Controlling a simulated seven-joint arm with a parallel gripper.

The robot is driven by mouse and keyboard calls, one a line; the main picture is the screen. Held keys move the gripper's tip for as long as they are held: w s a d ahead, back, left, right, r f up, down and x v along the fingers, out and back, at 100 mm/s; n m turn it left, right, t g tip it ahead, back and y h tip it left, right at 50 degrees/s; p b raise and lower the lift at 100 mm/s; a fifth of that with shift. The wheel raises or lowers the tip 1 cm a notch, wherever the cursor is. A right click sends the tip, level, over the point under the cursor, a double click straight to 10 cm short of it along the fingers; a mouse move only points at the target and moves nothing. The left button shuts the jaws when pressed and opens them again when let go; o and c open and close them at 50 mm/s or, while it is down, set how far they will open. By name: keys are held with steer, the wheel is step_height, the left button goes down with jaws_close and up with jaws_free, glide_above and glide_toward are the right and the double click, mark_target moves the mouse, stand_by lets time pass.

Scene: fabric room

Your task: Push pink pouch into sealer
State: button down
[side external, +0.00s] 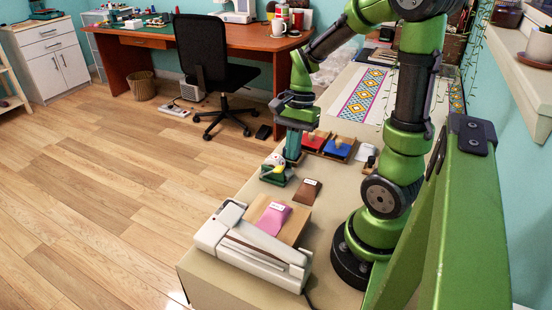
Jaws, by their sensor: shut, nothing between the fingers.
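A pink pouch (272,219) with a white label at its far end lies flat on a light brown board (293,229) on the worktable. The sealer (250,249), a long white machine with a dark strip along its top, sits at the table's near end, directly in front of the board. The pouch's near end lies close to the sealer; I cannot tell if they touch. My gripper (293,158) points down above the table beyond the pouch, apart from it, near a small green holder. It is shut and holds nothing.
The green holder (276,176) has a pale round item on it. A brown pouch (305,191) lies between it and the board. Red (314,139) and blue (338,148) items sit in wooden trays farther back. A patterned cloth (363,95) lies beyond.

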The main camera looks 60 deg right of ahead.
mark_target(268, 219)
steer(key=x, duration=0.8)
steer(key=shift+s+a+f, duration=0.1)
steer(key=shift+a+f, duration=0.15)
steer(key=shift+f, duration=0.05)
steer(key=a, duration=0.2)
steer(key=shift+a+r, duration=0.15)
steer(key=shift+a, duration=0.7)
steer(key=a, duration=0.6)
steer(key=shift+a, duration=0.4)
